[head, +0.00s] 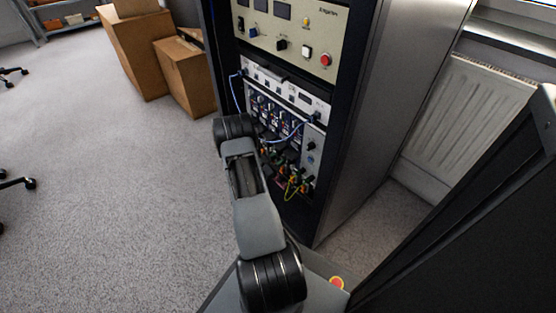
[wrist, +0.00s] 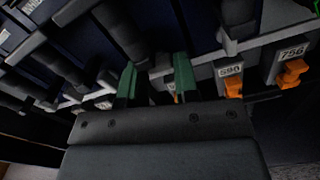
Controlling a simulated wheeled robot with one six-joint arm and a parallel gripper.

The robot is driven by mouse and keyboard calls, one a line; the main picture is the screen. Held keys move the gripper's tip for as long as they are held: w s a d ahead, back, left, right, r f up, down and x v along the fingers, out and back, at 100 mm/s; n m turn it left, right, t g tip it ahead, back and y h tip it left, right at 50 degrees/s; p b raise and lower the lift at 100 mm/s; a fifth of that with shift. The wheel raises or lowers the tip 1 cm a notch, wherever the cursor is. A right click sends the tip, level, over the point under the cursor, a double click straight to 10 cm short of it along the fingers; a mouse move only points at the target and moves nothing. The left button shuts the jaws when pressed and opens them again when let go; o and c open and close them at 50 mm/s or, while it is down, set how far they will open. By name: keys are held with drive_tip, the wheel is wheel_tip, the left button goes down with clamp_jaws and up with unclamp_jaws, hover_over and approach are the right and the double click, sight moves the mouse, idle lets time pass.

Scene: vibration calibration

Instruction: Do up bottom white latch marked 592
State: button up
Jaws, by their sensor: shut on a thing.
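My gripper (wrist: 156,76) shows in the wrist view, its two green fingertips either side of a pale latch (wrist: 168,76). It is shut on this latch; the fingers hide most of it and a bit of orange shows low between them. I cannot read its number, so I cannot confirm 592. To its right are a pale tag (wrist: 230,70) that seems to read 590, with an orange tab, and a tag (wrist: 293,52) reading 756, also with an orange tab. In the head view my arm hides the gripper.
A black equipment rack (head: 341,130) stands ahead, with a beige panel (head: 290,40) on top and cabled modules (head: 275,115) below. Cardboard boxes (head: 186,75) stand to its left. A dark panel (head: 470,220) is close on the right.

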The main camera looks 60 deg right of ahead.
idle(0.7)
drive_tip(key=o, duration=0.9)
drive_tip(key=p+v, duration=0.4)
drive_tip(key=v, duration=1)
drive_tip(key=shift+r, duration=0.15)
